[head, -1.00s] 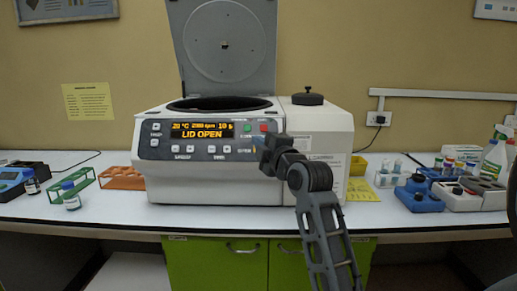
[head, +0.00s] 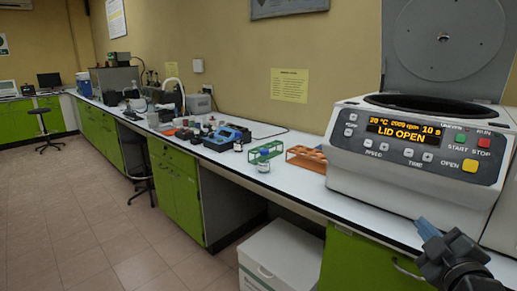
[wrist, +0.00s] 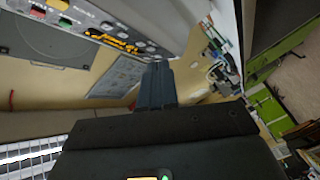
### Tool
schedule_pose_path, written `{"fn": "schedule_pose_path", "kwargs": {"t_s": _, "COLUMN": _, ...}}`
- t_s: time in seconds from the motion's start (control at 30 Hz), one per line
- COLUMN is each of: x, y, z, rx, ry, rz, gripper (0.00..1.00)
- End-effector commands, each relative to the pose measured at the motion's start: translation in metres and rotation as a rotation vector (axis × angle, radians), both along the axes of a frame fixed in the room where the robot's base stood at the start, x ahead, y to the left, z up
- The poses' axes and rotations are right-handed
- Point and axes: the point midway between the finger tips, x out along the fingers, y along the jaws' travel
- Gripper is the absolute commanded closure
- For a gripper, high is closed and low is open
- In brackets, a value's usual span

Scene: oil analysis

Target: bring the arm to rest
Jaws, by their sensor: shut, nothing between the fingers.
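My gripper (head: 427,229) shows at the lower right of the head view, in front of the bench edge and below the centrifuge's panel. Its fingers are together and hold nothing. In the wrist view the dark closed fingers (wrist: 157,85) stick out past the wrist body, with the centrifuge panel at the upper left of the picture. Only the end of my arm shows in the head view; the rest is out of frame. The centrifuge (head: 415,155) stands at the right with its lid (head: 447,40) raised, and its display reads "LID OPEN".
A green rack (head: 266,152) and an orange rack (head: 306,157) stand left of the centrifuge on the white bench. A blue device (head: 222,136) is farther left. A white box (head: 280,258) is under the bench. The tiled floor (head: 110,225) at the left is clear.

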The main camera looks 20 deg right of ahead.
Motion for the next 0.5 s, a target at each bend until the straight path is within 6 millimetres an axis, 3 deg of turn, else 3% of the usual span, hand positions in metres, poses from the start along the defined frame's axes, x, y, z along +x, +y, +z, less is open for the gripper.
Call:
{"fn": "schedule_pose_path", "kwargs": {"t_s": 0.03, "x": -0.006, "y": 0.023, "z": -0.016, "rx": 0.050, "ry": -0.005, "rz": 0.024, "gripper": 1.00}}
{"fn": "schedule_pose_path", "kwargs": {"t_s": 0.2, "x": -0.035, "y": 0.087, "z": -0.054, "rx": 0.219, "ry": -0.046, "rz": 0.086, "gripper": 1.00}}
{"fn": "schedule_pose_path", "kwargs": {"t_s": 0.5, "x": -0.110, "y": 0.183, "z": -0.093, "rx": 0.508, "ry": -0.082, "rz": 0.193, "gripper": 1.00}}
